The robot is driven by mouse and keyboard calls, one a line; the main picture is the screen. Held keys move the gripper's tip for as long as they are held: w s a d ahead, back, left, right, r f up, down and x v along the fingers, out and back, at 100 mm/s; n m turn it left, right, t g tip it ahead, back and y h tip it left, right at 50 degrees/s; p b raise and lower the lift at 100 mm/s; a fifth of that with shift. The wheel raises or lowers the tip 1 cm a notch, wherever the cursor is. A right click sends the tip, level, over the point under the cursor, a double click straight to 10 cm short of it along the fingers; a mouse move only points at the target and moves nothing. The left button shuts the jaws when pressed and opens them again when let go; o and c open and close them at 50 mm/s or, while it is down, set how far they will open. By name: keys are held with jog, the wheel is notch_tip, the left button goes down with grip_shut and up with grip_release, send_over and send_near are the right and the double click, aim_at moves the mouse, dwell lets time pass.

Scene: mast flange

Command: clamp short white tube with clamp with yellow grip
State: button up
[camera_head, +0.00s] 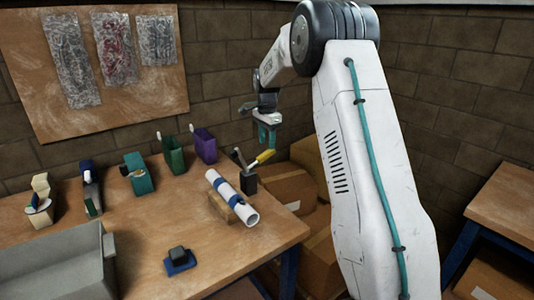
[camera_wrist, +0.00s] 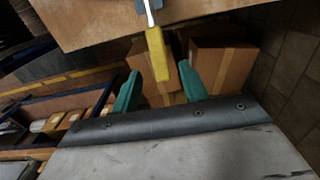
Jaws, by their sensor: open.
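The clamp's yellow grip (camera_head: 265,157) sticks up at a slant from a small dark holder (camera_head: 249,183) near the table's right edge. In the wrist view the yellow grip (camera_wrist: 157,55) hangs over the table edge, with a metal shaft behind it. My gripper (camera_head: 266,138) is open just above the grip. In the wrist view its teal fingers (camera_wrist: 161,72) stand apart, with the grip's end seen between them; no contact shows. A white tube (camera_head: 231,198) with blue bands lies tilted on a tan block (camera_head: 224,207), left of the holder. The clamp's jaws are not clearly visible.
The table (camera_head: 150,240) also carries a grey bin (camera_head: 60,262), a dark blue piece (camera_head: 180,263), and green (camera_head: 172,155) and purple (camera_head: 204,146) holders at the back. Cardboard boxes (camera_head: 283,190) stand beyond the right edge, near a brick wall.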

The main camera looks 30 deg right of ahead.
aim_at(267, 152)
notch_tip(267, 152, down, 6)
jog(key=shift+r, duration=0.2)
grip_shut()
